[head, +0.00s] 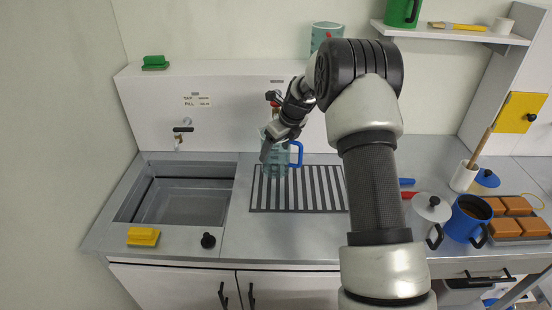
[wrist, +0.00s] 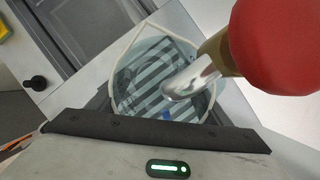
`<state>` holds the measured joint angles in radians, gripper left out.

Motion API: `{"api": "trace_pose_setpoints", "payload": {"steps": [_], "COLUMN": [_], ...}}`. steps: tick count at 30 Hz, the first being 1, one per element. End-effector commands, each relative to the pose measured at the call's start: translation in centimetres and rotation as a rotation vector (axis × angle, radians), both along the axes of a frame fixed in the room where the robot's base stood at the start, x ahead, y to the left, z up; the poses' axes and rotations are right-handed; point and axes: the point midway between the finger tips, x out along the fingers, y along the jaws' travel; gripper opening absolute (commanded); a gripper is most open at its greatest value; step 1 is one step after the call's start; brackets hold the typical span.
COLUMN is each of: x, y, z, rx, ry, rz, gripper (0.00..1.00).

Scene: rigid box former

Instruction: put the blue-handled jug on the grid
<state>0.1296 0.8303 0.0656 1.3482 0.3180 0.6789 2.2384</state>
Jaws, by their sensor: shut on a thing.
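The clear jug with a blue handle (head: 297,153) is in the middle of the head view, over the back left part of the striped grid (head: 300,208). My gripper (head: 270,146) is shut on the jug's upper left side. In the wrist view I look down into the jug (wrist: 122,72), with the grid's stripes showing through it. The dark edge of my gripper (wrist: 155,130) lies across its near rim. I cannot tell whether the jug's base touches the grid.
A red-knobbed tap (wrist: 280,45) has its metal spout over the jug's mouth. A sink (head: 180,195) lies to the left, with a yellow sponge (head: 143,236) and black knob (head: 208,240) in front.

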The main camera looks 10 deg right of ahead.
Motion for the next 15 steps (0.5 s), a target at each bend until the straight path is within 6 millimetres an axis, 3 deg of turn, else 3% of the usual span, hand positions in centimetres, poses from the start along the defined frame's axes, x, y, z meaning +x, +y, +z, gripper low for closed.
{"api": "trace_pose_setpoints", "payload": {"steps": [15], "x": [0.4], "y": [-0.1], "z": [-4.8], "rx": [0.0], "ry": [-0.004], "rz": [0.0], "gripper": [0.47]}}
